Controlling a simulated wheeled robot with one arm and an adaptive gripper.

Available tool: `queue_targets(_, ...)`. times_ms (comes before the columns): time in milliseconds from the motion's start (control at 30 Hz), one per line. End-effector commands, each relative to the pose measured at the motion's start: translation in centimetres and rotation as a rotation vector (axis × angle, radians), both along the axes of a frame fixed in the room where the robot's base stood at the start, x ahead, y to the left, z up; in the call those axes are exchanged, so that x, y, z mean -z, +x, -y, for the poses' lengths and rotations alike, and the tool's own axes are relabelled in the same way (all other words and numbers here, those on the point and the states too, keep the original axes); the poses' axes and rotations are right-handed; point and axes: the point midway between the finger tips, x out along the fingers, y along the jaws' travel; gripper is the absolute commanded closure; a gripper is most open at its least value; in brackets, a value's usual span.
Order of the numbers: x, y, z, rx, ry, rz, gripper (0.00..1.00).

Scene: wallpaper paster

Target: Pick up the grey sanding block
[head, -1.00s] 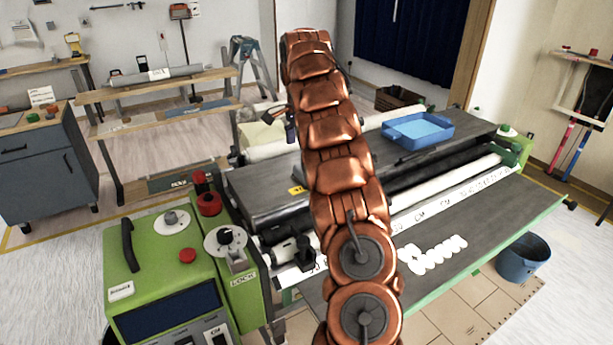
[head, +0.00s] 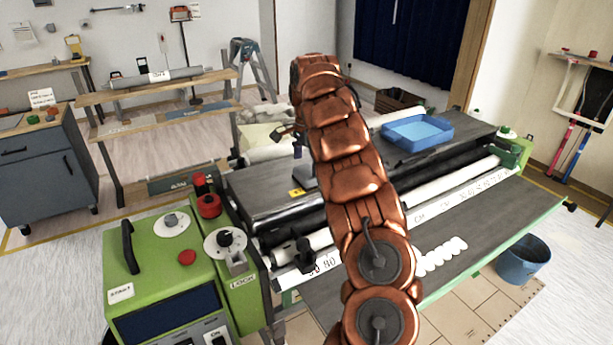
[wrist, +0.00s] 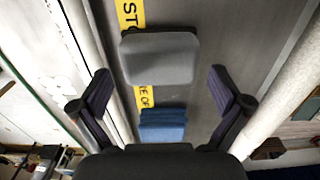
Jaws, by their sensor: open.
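The grey sanding block (wrist: 158,58) lies on the dark machine top in the wrist view, partly over a yellow lettered strip. My gripper (wrist: 163,90) is open and empty, with one finger on each side of the picture. The grey block appears centred between the fingers, a little above the fingertip line in the picture. A grey piece of it seems to show beside my arm in the head view (head: 303,174). There, most of my gripper is hidden behind my arm; one dark purple finger shows.
White rollers (wrist: 284,88) run along the machine. A blue tray (head: 417,132) stands farther right on the machine top. A green control box (head: 165,265) stands at the left.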

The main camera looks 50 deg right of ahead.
Motion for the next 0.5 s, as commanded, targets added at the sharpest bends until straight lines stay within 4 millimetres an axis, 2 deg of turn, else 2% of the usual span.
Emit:
queue_targets(300, 2.5, -0.1, 0.0, 0.001, -0.001, 0.001, 0.00)
queue_targets(500, 3.3, 0.0, 0.0, -0.001, -0.002, 0.004, 0.00)
